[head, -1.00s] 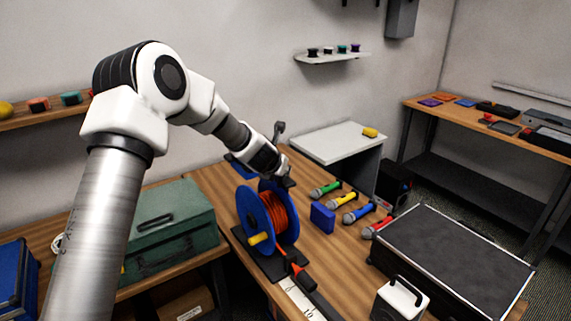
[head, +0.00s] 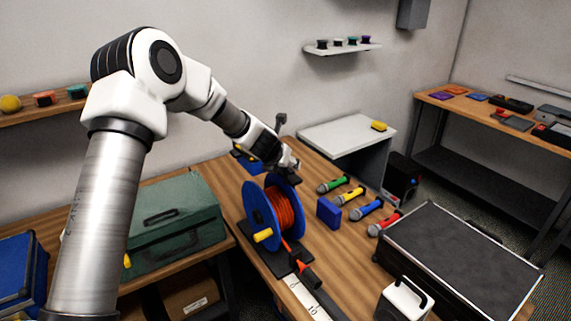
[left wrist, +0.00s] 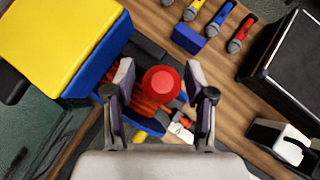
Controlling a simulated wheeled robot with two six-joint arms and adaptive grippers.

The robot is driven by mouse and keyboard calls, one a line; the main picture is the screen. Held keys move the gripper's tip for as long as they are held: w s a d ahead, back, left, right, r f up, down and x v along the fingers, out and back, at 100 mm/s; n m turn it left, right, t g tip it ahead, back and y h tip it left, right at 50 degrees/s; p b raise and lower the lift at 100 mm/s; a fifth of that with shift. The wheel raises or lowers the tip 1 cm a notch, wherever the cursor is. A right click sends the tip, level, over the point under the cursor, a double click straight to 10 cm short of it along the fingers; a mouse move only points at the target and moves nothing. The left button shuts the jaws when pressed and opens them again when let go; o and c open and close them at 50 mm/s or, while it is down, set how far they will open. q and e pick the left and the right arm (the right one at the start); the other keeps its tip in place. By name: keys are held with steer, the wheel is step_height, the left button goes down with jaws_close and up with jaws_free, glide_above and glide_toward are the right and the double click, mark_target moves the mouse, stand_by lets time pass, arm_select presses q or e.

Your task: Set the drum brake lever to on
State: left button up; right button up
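The cable drum has blue flanges (head: 260,216), wound orange cable (head: 286,212) and a yellow crank handle (head: 263,236). It stands on the work table below my left gripper (head: 292,172). In the left wrist view, a round red knob (left wrist: 162,82), which looks like the brake lever's end, sits between the fingertips. My left gripper (left wrist: 160,100) is open, with a finger on each side of the knob and visible gaps. The knob hides the lever's shaft, so its setting cannot be told. In the head view the gripper hides the knob. My right gripper is not in view.
A yellow-topped blue block (left wrist: 65,40) is close beside the gripper. Several colored microphones (head: 368,208) and a small blue box (head: 328,212) lie right of the drum. A black case (head: 460,250) is at the right, a green toolbox (head: 175,225) at the left.

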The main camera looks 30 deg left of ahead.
arm_select(q)
steer(key=v, duration=1.2)
steer(key=shift+f, duration=0.1)
